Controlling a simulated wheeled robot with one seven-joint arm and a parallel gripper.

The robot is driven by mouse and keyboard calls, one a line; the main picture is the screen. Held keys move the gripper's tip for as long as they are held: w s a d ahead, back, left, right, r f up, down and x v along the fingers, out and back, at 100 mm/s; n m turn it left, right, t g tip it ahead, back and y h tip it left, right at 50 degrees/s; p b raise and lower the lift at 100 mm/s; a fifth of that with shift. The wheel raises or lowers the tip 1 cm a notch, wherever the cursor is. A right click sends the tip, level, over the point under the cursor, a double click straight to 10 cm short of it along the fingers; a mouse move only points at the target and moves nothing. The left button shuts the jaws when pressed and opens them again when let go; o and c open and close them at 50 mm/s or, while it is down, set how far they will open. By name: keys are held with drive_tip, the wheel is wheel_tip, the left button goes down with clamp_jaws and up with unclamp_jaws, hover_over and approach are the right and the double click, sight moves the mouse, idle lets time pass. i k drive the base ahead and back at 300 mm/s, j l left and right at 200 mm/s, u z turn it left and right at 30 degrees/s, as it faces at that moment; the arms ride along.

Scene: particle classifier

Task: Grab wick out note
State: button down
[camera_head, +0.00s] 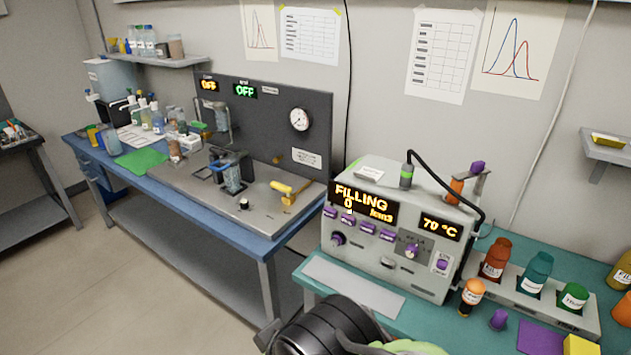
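No wick is recognisable, and I cannot tell which paper is the wick out note. Note-like things in view are a small white label (369,173) on top of the filling machine (395,235), and a white card (306,158) on the grey panel of the left bench. Larger printed sheets (310,36) (443,56) and graph sheets hang on the wall. Part of my arm shows at the bottom centre; my gripper's fingers are not in view.
The filling machine reads "FILLING 0" and "70 °C". It stands on a teal table (425,310) with a rack of coloured bottles (535,275) to its right. The left blue bench (250,237) carries a test rig and bottles. The floor (110,270) at left is clear.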

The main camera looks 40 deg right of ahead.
sight(369, 172)
drive_tip(key=z, duration=1.15)
